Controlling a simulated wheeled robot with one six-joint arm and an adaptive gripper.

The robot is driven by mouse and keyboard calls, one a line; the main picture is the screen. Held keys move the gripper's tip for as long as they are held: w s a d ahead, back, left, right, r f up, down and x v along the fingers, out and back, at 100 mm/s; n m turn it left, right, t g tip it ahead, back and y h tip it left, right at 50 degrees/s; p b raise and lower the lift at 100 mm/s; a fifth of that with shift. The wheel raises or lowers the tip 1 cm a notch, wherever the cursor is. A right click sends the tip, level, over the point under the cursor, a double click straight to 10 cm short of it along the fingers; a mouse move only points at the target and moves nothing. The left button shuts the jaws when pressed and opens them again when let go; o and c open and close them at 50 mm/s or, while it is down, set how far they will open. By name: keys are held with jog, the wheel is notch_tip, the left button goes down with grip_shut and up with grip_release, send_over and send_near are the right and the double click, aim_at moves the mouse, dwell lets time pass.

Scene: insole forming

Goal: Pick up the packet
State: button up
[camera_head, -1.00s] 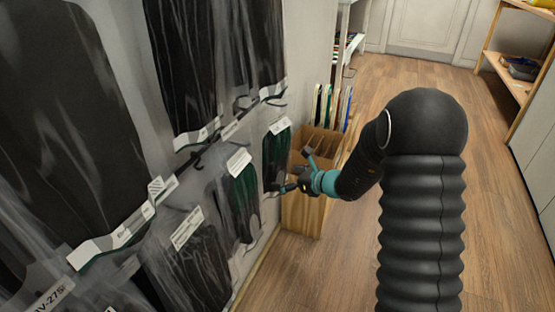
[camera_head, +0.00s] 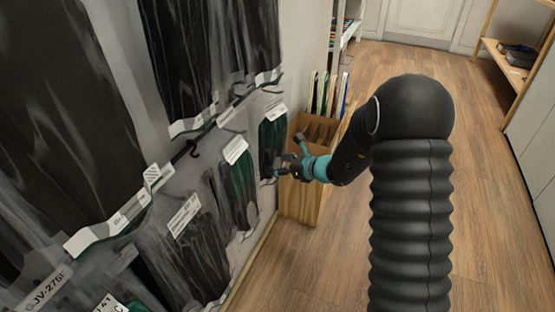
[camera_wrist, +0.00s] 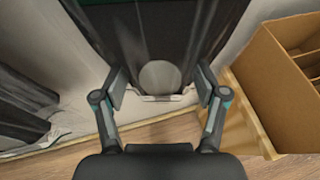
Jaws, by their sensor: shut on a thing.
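A dark packet with green tones (camera_head: 272,143) and a white label at its top hangs near the far end of the wall display. My gripper (camera_head: 290,157) is at the lower right side of this packet in the head view. In the wrist view the packet (camera_wrist: 160,40) fills the top middle, with a round pale patch low on it. The fingers of my gripper (camera_wrist: 161,88) are on either side of its lower part and hold it. The packet's top is outside the wrist view.
Several other dark packets (camera_head: 237,185) hang on hooks along the wall at left. A cardboard box (camera_head: 303,195) with dividers stands just beyond my gripper, and shows at right in the wrist view (camera_wrist: 262,85). The wooden floor (camera_head: 310,265) is clear in front.

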jog(key=shift+r, duration=0.4)
jog(key=s+d, duration=0.3)
jog(key=d, duration=0.5)
jog(key=s+d, duration=0.3)
jog(key=d, duration=0.6)
jog(key=shift+r, duration=0.25)
